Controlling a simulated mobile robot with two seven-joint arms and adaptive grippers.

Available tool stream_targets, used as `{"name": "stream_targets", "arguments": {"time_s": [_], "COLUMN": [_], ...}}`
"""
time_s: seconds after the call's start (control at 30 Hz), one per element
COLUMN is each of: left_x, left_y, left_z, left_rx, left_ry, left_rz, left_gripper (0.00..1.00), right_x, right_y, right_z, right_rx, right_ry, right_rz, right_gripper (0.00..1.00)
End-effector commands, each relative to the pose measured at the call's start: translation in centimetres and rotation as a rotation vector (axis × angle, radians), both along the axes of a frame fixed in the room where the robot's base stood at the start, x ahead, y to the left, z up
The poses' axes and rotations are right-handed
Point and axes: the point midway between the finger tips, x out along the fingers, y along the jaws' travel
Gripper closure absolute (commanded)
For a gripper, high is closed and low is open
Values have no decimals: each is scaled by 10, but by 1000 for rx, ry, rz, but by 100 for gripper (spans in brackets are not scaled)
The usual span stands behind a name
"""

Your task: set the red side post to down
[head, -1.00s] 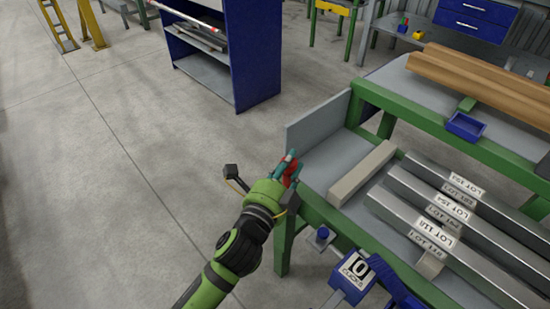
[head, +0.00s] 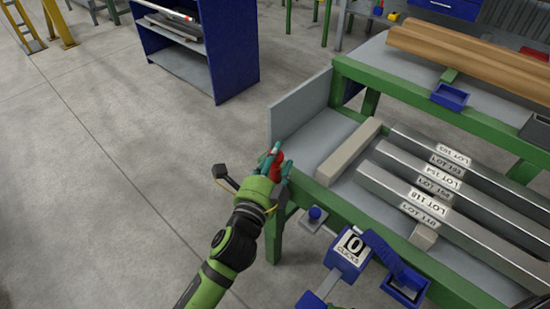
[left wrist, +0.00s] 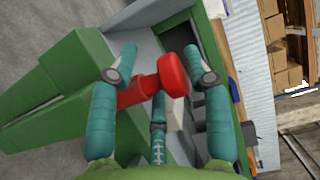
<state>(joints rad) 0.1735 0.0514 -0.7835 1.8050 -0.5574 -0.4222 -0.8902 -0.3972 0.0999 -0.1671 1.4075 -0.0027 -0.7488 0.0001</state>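The red side post (head: 276,167) is at the near left corner of the green-framed runout table (head: 318,192). The post's foot is partly hidden by the fingers. My right gripper is not in view.
A grey upright plate (head: 300,108) stands at the table's left end. Grey bars with lot labels (head: 437,182) lie on the table beside a beige block (head: 348,152). A blue counter (head: 349,248) reading 0 is at the front. Open floor lies left.

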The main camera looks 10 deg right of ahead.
Motion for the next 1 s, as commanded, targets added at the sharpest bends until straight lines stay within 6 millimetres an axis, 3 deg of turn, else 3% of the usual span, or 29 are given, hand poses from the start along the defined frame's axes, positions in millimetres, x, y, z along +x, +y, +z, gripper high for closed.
{"name": "stream_targets", "arguments": {"time_s": [0.37, 0.8, 1.0], "left_x": [-5, -77, -98], "left_y": [3, 47, 60], "left_z": [2, 1, 1], "left_rx": [-2, -1, -1], "left_ry": [-5, 0, 0], "left_rz": [0, -1, 0], "left_gripper": [48, 48, 48], "right_x": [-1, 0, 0], "right_y": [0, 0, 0], "right_z": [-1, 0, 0], "right_rx": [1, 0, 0], "right_ry": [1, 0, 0], "right_rz": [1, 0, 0], "right_gripper": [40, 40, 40]}}
